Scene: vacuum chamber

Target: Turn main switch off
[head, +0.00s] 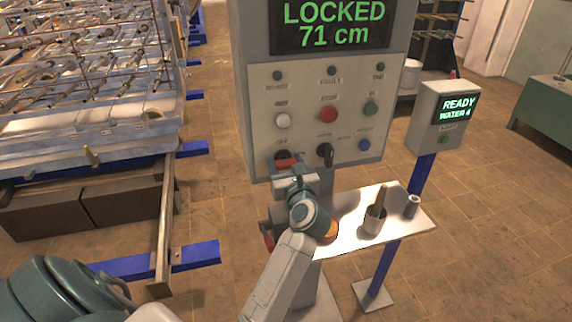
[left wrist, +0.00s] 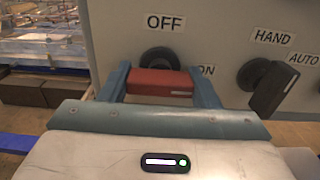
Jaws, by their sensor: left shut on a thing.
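The main switch has a red handle (left wrist: 160,82) in front of a dark round base, on the grey control panel. In the left wrist view, the OFF label is above it and the ON label shows partly at its right. The handle lies about level across the picture. My left gripper (left wrist: 160,88) is shut on the handle, one blue-grey finger at each end. In the head view, the red handle (head: 287,162) shows at the panel's lower left, with my left gripper (head: 290,170) around it. My right gripper is not in view.
A black HAND/AUTO selector (head: 325,153) is just right of the switch. White, red and blue buttons are among those above. The display (head: 333,25) reads LOCKED 71 cm. A shelf (head: 350,235) with a cup is below right. A READY box (head: 443,118) stands farther right.

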